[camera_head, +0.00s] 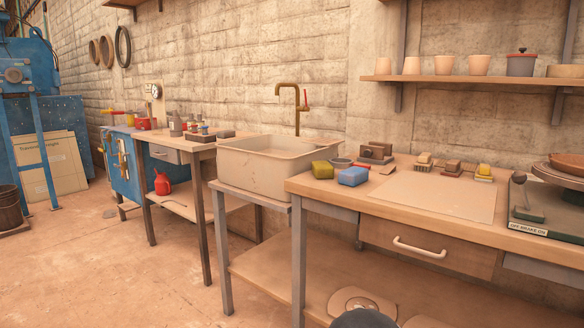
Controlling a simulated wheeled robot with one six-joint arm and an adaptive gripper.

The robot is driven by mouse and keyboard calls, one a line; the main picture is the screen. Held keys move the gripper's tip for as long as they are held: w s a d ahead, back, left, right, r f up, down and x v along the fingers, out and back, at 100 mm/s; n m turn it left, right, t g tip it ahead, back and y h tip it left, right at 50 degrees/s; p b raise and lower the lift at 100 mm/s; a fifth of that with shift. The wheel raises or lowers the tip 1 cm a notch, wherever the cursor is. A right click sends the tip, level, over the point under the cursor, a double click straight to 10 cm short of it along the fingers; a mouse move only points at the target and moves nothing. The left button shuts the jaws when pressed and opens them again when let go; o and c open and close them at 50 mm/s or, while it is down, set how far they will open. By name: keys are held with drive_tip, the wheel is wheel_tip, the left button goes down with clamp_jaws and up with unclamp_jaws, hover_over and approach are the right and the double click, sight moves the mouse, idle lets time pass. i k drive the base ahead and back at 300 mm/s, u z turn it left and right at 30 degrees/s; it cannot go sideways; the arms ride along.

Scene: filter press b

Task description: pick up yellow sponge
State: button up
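A yellow sponge (322,169), a dull olive-yellow block, lies on the wooden worktop near its left end, just right of the sink. A blue sponge (353,177) lies close to its right and a little nearer to me. My gripper does not show in this view.
The sink (263,168) with a brass tap (296,100) is left of the worktop (330,188). A pale board (435,196) lies to the right. Brown blocks (375,153) and several brushes (452,168) stand behind. A drawer handle (420,248) sticks out in front.

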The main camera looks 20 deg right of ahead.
sight(322, 170)
drive_tip(key=z, duration=0.25)
drive_tip(key=i, duration=0.85)
drive_tip(key=z, duration=0.45)
